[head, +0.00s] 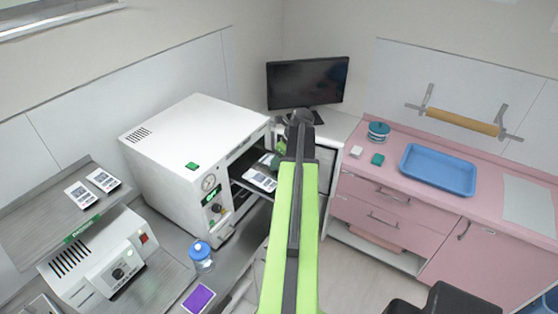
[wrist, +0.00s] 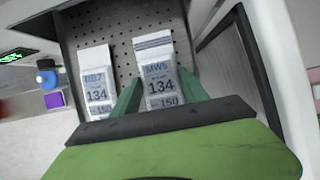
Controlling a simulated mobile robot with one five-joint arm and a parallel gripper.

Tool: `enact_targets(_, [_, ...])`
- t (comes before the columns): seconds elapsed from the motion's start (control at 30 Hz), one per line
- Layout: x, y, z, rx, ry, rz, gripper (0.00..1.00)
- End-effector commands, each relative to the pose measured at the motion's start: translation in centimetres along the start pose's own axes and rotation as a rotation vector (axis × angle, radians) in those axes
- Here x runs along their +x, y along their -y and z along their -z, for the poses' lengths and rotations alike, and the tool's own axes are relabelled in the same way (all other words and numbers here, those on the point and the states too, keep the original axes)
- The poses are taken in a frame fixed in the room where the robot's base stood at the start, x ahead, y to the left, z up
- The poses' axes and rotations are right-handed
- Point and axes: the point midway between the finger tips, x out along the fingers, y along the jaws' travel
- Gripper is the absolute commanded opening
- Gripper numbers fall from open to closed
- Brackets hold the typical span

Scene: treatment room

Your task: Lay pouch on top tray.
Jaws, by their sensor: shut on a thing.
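In the wrist view my gripper (wrist: 160,92) has its green fingers on either side of a white labelled pouch (wrist: 158,72) marked 134 and 150, and is shut on it. This pouch is over a dark perforated tray (wrist: 118,25); I cannot tell whether it touches the tray. A second similar pouch (wrist: 96,85) lies on the tray to the left. In the head view the tray (head: 239,170) is at the open front of the white sterilizer (head: 185,145), with a white pouch (head: 260,179) visible. My arm hides most of the gripper there.
Two more pouches (head: 91,187) lie on a grey shelf at left, above a smaller white device (head: 100,265). A blue-lidded jar (head: 201,257) and a purple block (head: 198,298) stand below the sterilizer. A blue tray (head: 438,169) lies on the pink counter at right.

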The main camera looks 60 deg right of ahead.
Motion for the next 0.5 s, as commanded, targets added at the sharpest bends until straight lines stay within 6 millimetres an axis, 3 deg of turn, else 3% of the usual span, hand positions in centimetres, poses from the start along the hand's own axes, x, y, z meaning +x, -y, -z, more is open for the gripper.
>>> enact_targets(0.33, [0.75,0.03,0.35,0.001,0.000,0.000,0.07])
enact_targets(0.37, [0.67,0.03,0.31,0.001,0.000,0.000,0.54])
enact_targets(0.5, [0.62,0.04,0.30,0.001,0.000,0.000,0.73])
